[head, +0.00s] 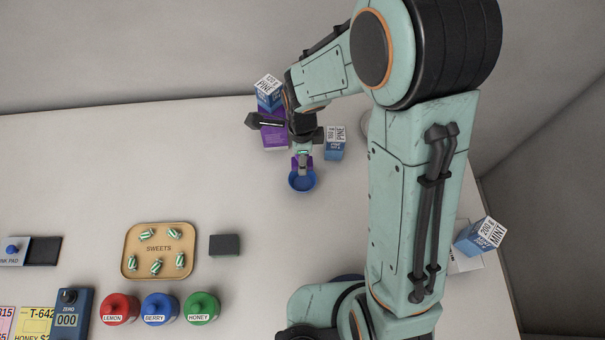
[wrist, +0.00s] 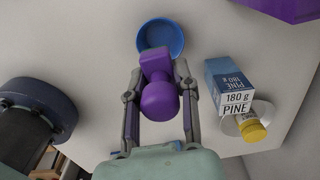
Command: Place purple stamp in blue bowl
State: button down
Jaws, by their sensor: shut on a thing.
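The purple stamp (wrist: 158,92) is held between the two fingers of my gripper (wrist: 158,75), which is shut on it. Its round knob points toward the wrist camera and its block end points away. The blue bowl (wrist: 165,34) lies just past the stamp's block end in the wrist view, and the stamp covers part of its near rim. In the head view the blue bowl (head: 302,182) is on the counter right below my gripper (head: 303,165) in the picture. Little of the stamp shows there. I cannot tell how high the stamp is above the bowl.
A blue-and-white PINE box (head: 335,143) stands close right of my gripper. Another PINE box (head: 268,92) and a purple box (head: 275,136) are at its left. A sweets tray (head: 160,250), a dark block (head: 224,245) and coloured jars (head: 160,308) sit front left. The counter's left middle is clear.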

notch_tip(320, 180, down, 6)
jog(key=shift+f, duration=0.25)
jog(key=shift+f, duration=0.3)
jog(key=shift+f, duration=0.3)
jog(key=c, duration=0.9)
grip_release()
jog(key=shift+o, duration=0.2)
